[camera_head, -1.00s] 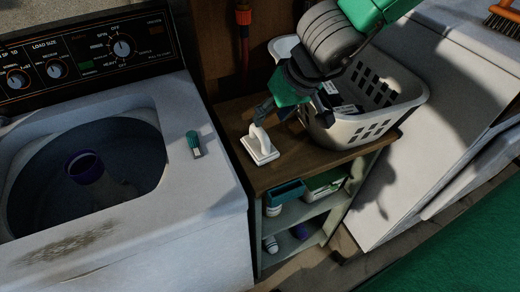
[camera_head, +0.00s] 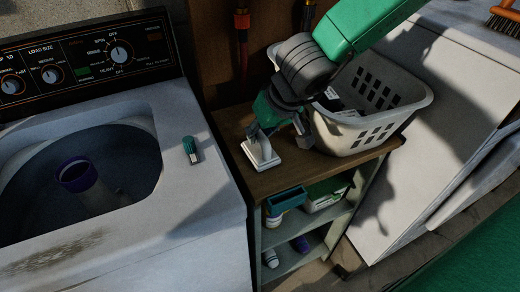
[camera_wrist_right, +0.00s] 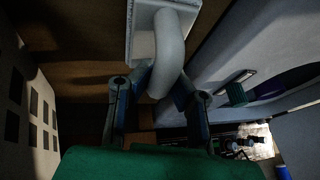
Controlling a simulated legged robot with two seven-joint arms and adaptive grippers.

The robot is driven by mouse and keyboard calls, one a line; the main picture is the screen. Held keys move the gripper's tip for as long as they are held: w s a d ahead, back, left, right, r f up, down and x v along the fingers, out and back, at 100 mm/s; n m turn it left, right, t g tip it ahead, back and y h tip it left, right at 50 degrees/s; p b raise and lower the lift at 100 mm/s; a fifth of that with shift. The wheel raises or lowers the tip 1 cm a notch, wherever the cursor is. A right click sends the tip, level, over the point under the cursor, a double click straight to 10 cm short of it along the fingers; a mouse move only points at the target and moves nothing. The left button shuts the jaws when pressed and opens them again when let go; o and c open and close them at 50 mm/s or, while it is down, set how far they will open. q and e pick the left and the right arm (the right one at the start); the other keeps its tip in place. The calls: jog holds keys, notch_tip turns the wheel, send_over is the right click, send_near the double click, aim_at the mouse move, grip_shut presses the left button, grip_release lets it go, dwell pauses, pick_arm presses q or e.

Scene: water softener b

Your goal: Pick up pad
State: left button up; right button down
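The pad (camera_head: 262,157) is a white flat block with a raised loop handle. It lies on the wooden top of a small shelf, beside the washing machine. My right gripper (camera_head: 264,132) is over it from above, with its fingers at the handle. In the right wrist view the pad's handle (camera_wrist_right: 170,45) lies between the two fingers of my right gripper (camera_wrist_right: 164,78), which look very close to its sides. Whether they grip it cannot be made out. My left gripper is not in view.
A white laundry basket (camera_head: 368,135) stands just right of the pad on the shelf top (camera_head: 285,178). The washer (camera_head: 200,215) is open at left, with a small green-and-white item (camera_head: 191,150) on its rim. A white appliance (camera_head: 440,120) stands at right.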

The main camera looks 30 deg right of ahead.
jog(key=shift+a, duration=0.25)
notch_tip(320, 180, up, 10)
jog(key=p, duration=0.5)
jog(key=shift+d+f+p, duration=0.15)
jog(key=shift+f+p, duration=0.1)
jog(key=shift+p, duration=0.1)
jog(key=shift+r, duration=0.3)
jog(key=c, duration=2.3)
grip_release()
grip_shut()
